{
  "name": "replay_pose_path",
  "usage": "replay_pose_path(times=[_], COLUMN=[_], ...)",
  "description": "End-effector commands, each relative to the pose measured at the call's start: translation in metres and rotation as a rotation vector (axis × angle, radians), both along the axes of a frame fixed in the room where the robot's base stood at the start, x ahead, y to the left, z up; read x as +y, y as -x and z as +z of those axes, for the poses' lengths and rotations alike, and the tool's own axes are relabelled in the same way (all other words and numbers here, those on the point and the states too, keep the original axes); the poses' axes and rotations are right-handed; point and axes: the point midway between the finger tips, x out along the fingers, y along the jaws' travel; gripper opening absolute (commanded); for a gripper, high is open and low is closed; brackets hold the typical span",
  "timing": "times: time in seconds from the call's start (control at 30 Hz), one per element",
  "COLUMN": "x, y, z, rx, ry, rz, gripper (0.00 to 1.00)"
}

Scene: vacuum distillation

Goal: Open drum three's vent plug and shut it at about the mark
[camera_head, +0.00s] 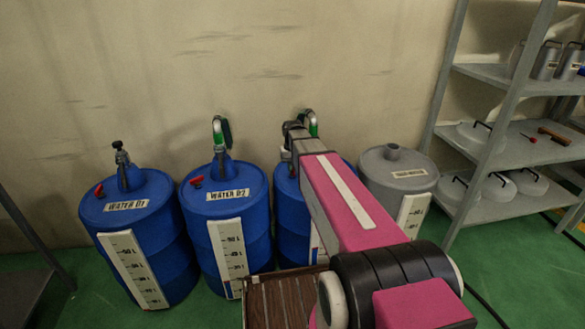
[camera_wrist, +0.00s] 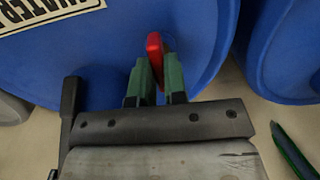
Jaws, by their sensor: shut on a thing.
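Drum three (camera_head: 289,205) is the third blue drum from the left in the head view, mostly covered by my arm. Its level scale shows only as a thin strip beside my arm. In the wrist view its blue top (camera_wrist: 90,55) fills most of the picture, with a partly cut-off label, upside down, at the top left. The red vent plug (camera_wrist: 154,42) stands between the green fingers of my gripper (camera_wrist: 154,78), which is shut on it. The plug is hidden behind my arm in the head view.
Blue drums Water 01 (camera_head: 138,235) and Water 02 (camera_head: 225,215), each with a red plug, stand to the left. A grey drum (camera_head: 398,178) stands close on the right. A metal shelf (camera_head: 485,75) is further right. A wooden slatted surface (camera_head: 280,300) lies in front.

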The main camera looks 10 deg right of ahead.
Motion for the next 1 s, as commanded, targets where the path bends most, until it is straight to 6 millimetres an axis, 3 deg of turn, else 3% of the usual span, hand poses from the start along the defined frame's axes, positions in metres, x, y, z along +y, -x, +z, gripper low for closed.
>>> replay_pose_path(times=[0.53, 0.6, 0.63, 1.0], x=[-0.0001, -0.0001, -0.0001, 0.0000], y=[-0.0004, -0.0004, -0.0003, -0.0002], z=[0.0006, 0.0006, 0.0006, 0.0036], rx=[-0.001, -0.001, -0.001, -0.001], ry=[0.000, 0.000, 0.000, 0.000], rz=[-0.031, -0.030, -0.030, -0.028], gripper=[0.00, 0.29, 0.38, 0.38])
